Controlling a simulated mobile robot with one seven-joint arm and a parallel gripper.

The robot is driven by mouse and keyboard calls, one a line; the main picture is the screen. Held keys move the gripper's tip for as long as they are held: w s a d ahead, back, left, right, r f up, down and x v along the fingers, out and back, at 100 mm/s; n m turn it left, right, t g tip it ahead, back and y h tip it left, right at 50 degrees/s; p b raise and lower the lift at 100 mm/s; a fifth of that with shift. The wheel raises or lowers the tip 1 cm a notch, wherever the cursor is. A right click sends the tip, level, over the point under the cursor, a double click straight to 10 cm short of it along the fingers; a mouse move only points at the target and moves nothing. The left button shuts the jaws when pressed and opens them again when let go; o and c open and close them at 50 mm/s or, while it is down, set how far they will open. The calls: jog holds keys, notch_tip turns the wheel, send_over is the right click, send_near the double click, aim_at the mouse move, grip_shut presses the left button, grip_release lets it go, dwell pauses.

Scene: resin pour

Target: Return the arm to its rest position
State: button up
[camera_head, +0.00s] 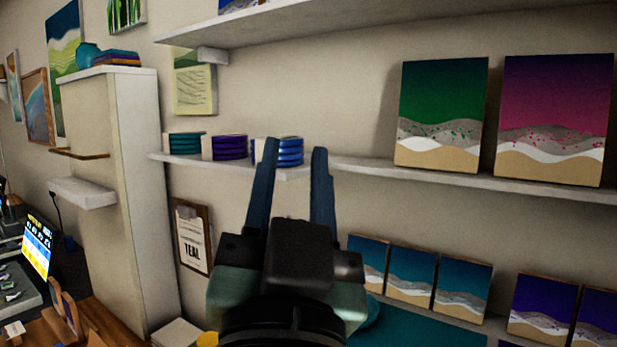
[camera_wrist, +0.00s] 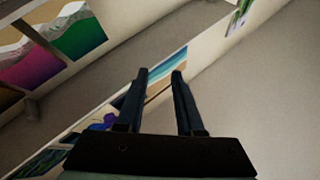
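My gripper (camera_head: 291,188) is raised in front of the wall shelves in the head view, its two dark blue fingers pointing up. The fingers are apart, with nothing between them. The wrist view also shows the gripper (camera_wrist: 159,76) open and empty, with the fingers spread against a pale wall and a picture behind. The gripper and wrist hide part of the middle shelf and the wall below it.
The middle shelf (camera_head: 350,166) carries coaster stacks (camera_head: 228,148), a green canvas (camera_head: 442,113) and a pink canvas (camera_head: 553,118). An upper shelf (camera_head: 330,26) juts out above. A pale column (camera_head: 115,190) stands left. A clipboard (camera_head: 193,237) hangs below the shelf.

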jog(key=s+d+r+n+t, duration=0.1)
jog(key=s+r+n+t, duration=0.2)
jog(key=s+r, duration=0.3)
